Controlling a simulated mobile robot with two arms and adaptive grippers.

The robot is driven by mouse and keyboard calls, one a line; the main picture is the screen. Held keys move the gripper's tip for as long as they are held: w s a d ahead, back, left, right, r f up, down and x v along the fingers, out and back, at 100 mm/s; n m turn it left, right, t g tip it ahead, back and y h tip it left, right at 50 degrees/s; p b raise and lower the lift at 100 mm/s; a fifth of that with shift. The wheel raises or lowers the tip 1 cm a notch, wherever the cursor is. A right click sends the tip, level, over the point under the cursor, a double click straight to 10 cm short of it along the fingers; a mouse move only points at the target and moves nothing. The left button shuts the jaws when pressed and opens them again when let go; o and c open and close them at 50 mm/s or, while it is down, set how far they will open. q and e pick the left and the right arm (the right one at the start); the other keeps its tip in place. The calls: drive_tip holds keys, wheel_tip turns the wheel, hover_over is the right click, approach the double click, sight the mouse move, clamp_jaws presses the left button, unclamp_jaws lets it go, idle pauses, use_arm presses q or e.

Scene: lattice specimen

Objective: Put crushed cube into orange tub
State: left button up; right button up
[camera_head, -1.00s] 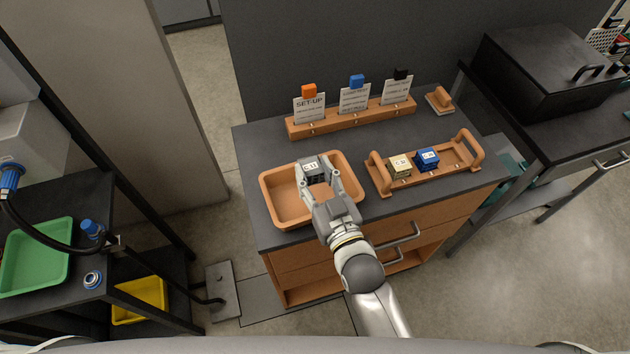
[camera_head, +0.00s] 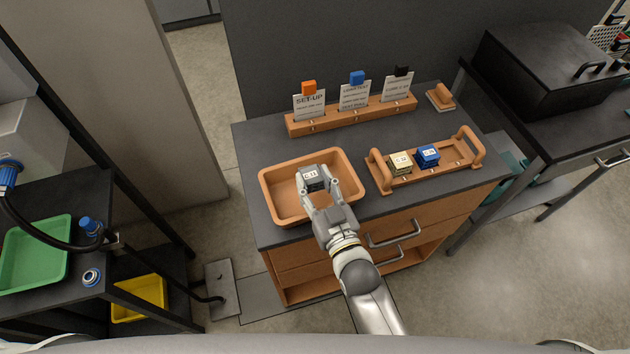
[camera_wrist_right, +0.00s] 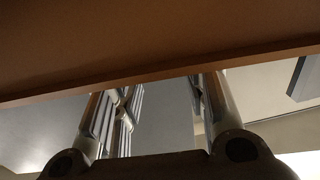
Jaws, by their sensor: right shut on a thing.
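A grey cube (camera_head: 314,176) with a white label is held by my right gripper (camera_head: 319,186), its fingers shut on the cube's two sides. The orange tub (camera_head: 274,206) stands at the front left of the dark worktop. The cube and fingertips are over the tub's inside in the head view; I cannot tell whether the cube touches the floor of the tub. In the right wrist view the two fingers of my right gripper (camera_wrist_right: 160,95) reach past an orange-brown surface, and the cube is not clear there. My left gripper is not in view.
Right of the tub, an orange carrier (camera_head: 467,168) holds a cream cube (camera_head: 400,165) and a blue cube (camera_head: 428,156). Behind stands an orange rack (camera_head: 350,118) with several cards. A small wooden block tool (camera_head: 441,98) lies at the back right. A green tray (camera_head: 35,255) is far left.

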drive_tip(key=o, duration=0.9)
drive_tip(key=shift+r, duration=0.1)
drive_tip(key=shift+r, duration=0.25)
drive_tip(key=shift+r+p, duration=0.45)
drive_tip(key=shift+r, duration=0.05)
drive_tip(key=b+v, duration=0.2)
drive_tip(key=v, duration=1)
drive_tip(key=shift+f+b, duration=0.2)
drive_tip(key=shift+b, duration=0.2)
drive_tip(key=shift+f, duration=0.1)
